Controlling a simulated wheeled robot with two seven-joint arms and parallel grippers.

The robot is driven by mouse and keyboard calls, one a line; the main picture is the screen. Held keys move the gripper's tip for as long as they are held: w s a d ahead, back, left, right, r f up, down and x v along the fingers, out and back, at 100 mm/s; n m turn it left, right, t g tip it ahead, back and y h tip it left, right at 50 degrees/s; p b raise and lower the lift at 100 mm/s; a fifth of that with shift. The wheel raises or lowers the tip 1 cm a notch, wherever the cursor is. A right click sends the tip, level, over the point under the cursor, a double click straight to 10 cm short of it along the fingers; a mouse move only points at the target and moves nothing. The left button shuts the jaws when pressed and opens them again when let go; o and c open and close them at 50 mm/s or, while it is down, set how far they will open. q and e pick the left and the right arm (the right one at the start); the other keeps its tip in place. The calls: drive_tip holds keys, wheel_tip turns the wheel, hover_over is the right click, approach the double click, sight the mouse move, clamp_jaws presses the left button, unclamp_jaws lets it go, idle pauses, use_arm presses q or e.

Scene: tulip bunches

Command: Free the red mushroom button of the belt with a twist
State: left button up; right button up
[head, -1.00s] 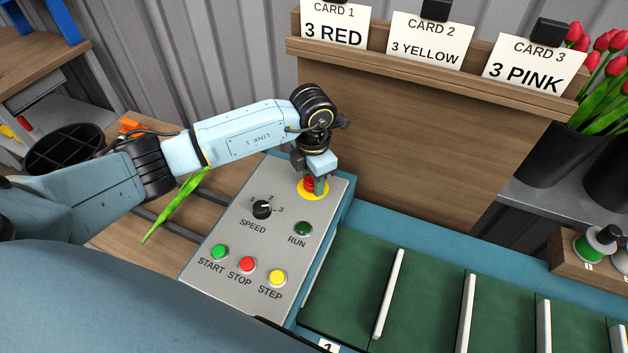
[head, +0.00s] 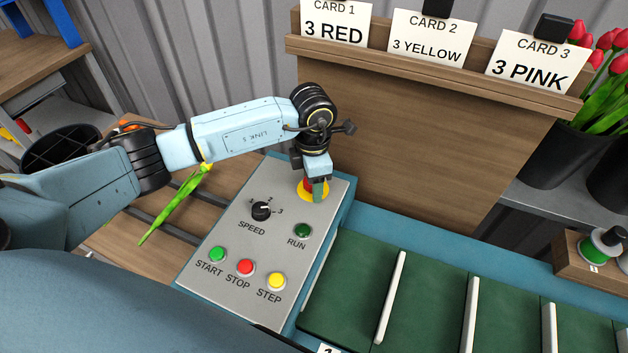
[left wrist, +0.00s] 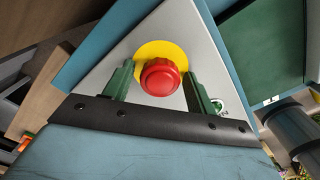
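The red mushroom button (left wrist: 161,77) sits on a yellow disc (left wrist: 150,52) at the far end of the grey control panel (head: 230,238). In the head view the button (head: 308,184) is partly hidden by my left gripper (head: 318,190), which points down over it. In the left wrist view the green fingers of my left gripper (left wrist: 159,72) stand on either side of the button. A narrow gap shows between the button and each finger, so the gripper looks open around it. My right gripper is not in view.
The panel also has a speed knob (head: 262,210), a dark green RUN lamp (head: 303,231) and START, STOP and STEP buttons (head: 246,267). A green belt (head: 430,290) with white bars lies right. A wooden card board (head: 430,130) stands behind the panel.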

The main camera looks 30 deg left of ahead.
use_arm(q)
drive_tip(key=shift+r, duration=0.1)
wheel_tip(320, 180, up, 8)
drive_tip(key=p, duration=0.5)
drive_tip(key=shift+p, duration=0.35)
idle(0.3)
